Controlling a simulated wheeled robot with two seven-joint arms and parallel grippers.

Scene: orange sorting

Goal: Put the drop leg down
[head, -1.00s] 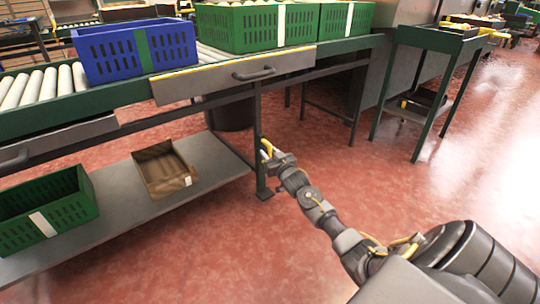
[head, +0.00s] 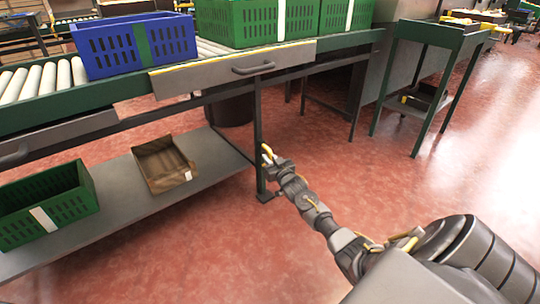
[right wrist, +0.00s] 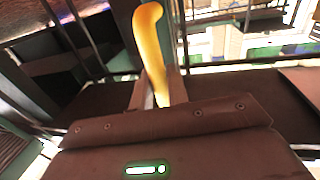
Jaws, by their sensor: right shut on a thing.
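A dark upright leg (head: 259,115) stands under the front of the roller conveyor, its foot on the red floor. A yellow grip (head: 266,150) shows beside this leg, partway down. My right gripper (head: 270,158) is at the yellow grip, close to the leg. In the right wrist view the curved yellow grip (right wrist: 151,45) rises between the fingers, and my right gripper (right wrist: 157,92) is shut on it. How the grip joins the leg is hidden. My left gripper is out of view.
A blue crate (head: 108,50) and green crates (head: 248,24) stand on the conveyor. A lower shelf (head: 110,215) holds a green crate (head: 75,205) and an open brown box (head: 160,182). A green-framed stand (head: 440,35) is at right. The floor between is clear.

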